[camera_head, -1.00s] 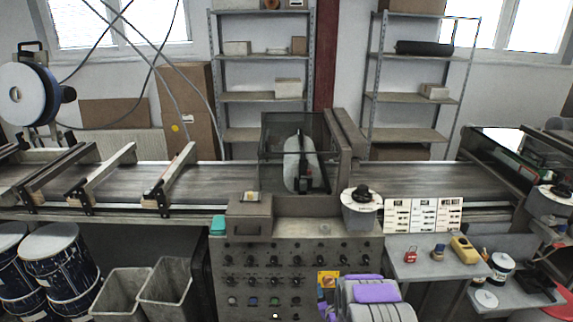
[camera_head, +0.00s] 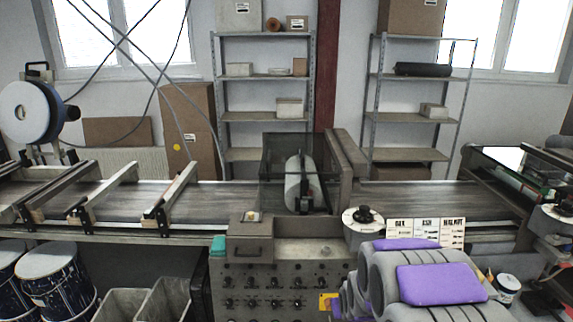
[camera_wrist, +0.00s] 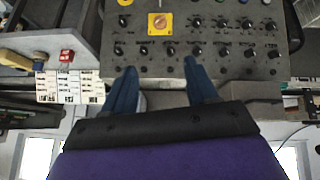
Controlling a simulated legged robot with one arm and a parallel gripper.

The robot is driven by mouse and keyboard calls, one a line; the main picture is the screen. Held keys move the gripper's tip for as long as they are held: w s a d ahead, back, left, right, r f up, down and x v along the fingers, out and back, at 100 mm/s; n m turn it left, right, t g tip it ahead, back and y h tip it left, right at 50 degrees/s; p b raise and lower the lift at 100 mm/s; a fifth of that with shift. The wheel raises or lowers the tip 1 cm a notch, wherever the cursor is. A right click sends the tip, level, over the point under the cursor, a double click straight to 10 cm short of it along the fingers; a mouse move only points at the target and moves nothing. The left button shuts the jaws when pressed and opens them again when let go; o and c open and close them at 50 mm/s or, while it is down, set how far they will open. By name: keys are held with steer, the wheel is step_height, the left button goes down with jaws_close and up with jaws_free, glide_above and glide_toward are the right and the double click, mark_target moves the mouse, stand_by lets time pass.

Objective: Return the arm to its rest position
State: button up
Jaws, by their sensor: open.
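My arm, grey with purple pads, shows at the lower right of the head view and appears folded; its jaws are hidden there. In the wrist view my gripper (camera_wrist: 160,66) has two blue fingers spread apart with nothing between them. Behind the fingers is the grey control panel (camera_wrist: 225,62) with rows of black knobs and a yellow switch plate (camera_wrist: 160,23). I cannot tell the gap between fingertips and panel. The same control panel (camera_head: 240,287) stands below the conveyor in the head view, partly covered by my arm on its right.
The conveyor belt (camera_head: 110,196) runs across the middle, with a roller in a dark clear housing. A white-topped pot (camera_head: 361,218) stands behind my arm. Bins and drums stand lower left.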

steer(key=s+a+r+g, duration=0.1)
steer(key=s+r+g, duration=0.2)
steer(key=s, duration=1)
steer(key=s+r+m+g, duration=0.1)
steer(key=s+r+g, duration=0.2)
steer(key=s, duration=1.1)
steer(key=s+a+r+g, duration=0.1)
steer(key=s+r+g, duration=0.1)
steer(key=s+r, duration=0.6)
steer(key=s, duration=0.5)
steer(key=shift+s+a+m+g, duration=0.2)
steer(key=shift+a+m+g, duration=0.1)
steer(key=shift+m+g, duration=0.1)
steer(key=shift+f, duration=0.1)
steer(key=shift+c, duration=0.2)
